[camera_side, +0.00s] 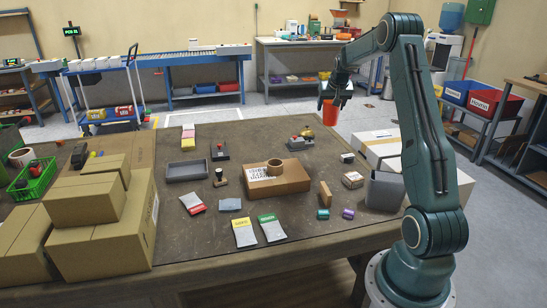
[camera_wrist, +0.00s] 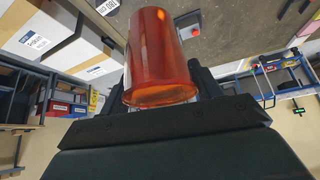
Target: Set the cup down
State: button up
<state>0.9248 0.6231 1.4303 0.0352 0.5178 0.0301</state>
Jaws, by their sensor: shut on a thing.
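The orange-red cup (camera_side: 331,112) hangs below my gripper (camera_side: 336,101) at the far right of the table in the side view. The cup (camera_wrist: 158,58) fills the middle of the wrist view, between the dark fingers of my gripper (camera_wrist: 163,85). My gripper is shut on the cup. The cup appears clear of the brown worktable (camera_side: 150,252), beyond or over its far right edge; I cannot tell its exact height.
A cardboard box (camera_side: 290,183) with a tape roll (camera_side: 274,167) is mid-table. White boxes (camera_side: 378,140) and a grey bin (camera_side: 384,190) stand at the right. Stacked cartons (camera_side: 95,243) fill the left.

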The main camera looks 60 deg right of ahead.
jog(key=w+a+n+t+y, duration=0.1)
jog(key=w+a+n, duration=0.2)
jog(key=w+a, duration=0.45)
jog(key=w+a+n+t+y, duration=0.1)
jog(key=w+a+n+y, duration=0.2)
jog(key=a, duration=0.7)
jog(key=w+a+n+t, duration=0.1)
jog(key=w+a+n, duration=0.4)
jog(key=a, duration=0.4)
jog(key=w+a+n+g+y, duration=0.15)
jog(key=a+n+y, duration=0.5)
jog(key=a, duration=2.25)
notch_tip(320, 180, down, 16)
jog(key=n+h, duration=0.1)
jog(key=shift+d+r, duration=0.15)
jog(key=shift+r, duration=0.1)
jog(key=shift+w+f, duration=0.1)
jog(key=shift+f, duration=2.05)
